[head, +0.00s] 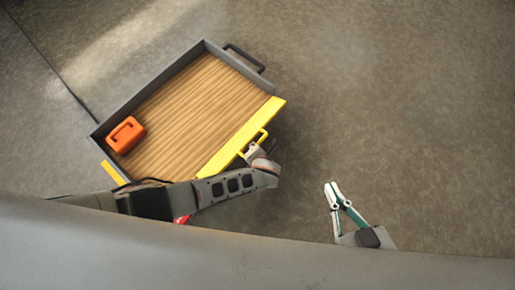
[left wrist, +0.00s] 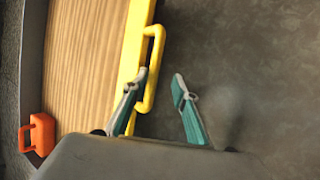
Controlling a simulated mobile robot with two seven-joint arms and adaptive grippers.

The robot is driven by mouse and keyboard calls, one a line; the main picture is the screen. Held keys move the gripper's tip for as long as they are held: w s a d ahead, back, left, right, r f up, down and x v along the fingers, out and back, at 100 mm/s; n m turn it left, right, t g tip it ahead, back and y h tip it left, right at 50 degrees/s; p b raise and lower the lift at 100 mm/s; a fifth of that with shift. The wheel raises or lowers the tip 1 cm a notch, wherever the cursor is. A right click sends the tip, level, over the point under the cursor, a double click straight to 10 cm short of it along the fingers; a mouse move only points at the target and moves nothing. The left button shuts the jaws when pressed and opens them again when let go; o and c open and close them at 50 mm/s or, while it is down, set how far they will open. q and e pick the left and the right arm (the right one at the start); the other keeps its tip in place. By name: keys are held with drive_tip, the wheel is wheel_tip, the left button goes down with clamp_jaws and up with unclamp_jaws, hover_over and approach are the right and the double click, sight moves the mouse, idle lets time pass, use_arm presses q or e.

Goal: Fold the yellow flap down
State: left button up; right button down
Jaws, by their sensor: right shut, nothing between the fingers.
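The yellow flap (head: 240,137) runs along the right edge of a wood-floored tray (head: 146,86); I cannot tell its exact tilt. Its yellow loop handle (head: 263,136) sticks out to the right. In the left wrist view the flap (left wrist: 135,38) and the handle (left wrist: 159,42) show close up. My left gripper (left wrist: 160,78) is open, one finger over the loop's inside and the other to the right, apart from it. In the head view its fingers are mostly hidden by the wrist. My right gripper (head: 331,186) is shut and empty, right of the tray over bare floor.
An orange block with a handle (head: 125,135) sits in the tray's left corner. A black handle (head: 245,57) is on the tray's upper right wall. A short yellow strip (head: 114,171) shows at the tray's lower left. The floor to the right is clear.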

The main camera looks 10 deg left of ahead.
use_arm(q)
drive_tip(key=shift+w+r, duration=0.1)
drive_tip(key=shift+r, duration=0.05)
wheel_tip(320, 180, up, 10)
idle(0.7)
idle(0.5)
